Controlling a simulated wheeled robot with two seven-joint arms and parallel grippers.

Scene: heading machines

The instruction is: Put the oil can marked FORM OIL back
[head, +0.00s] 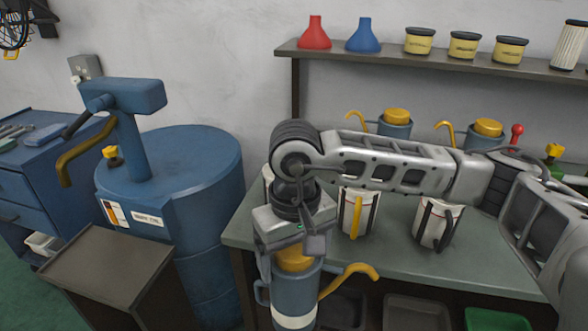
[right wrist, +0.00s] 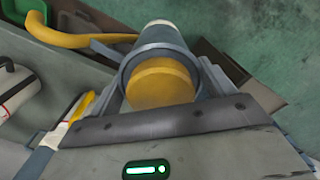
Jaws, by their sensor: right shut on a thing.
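My right gripper (head: 292,276) is shut on a blue-grey oil can (head: 296,297) with a yellow cap, a yellow spout pointing right and a pale band. The can hangs upright in front of the bench's left front edge. The right wrist view shows its yellow cap (right wrist: 160,83) between the fingers; no marking on it can be read. Two similar cans with yellow caps, a left one (head: 397,128) and a right one (head: 486,138), stand at the back of the bench, partly hidden by my right arm. My left gripper is not in view.
White jugs (head: 437,224) stand on the green-grey bench (head: 390,258). A wall shelf (head: 420,58) holds funnels and yellow tins. A blue drum (head: 190,170) with a pump stands left, beside a dark low stand (head: 110,262). Bins (head: 497,320) sit under the bench.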

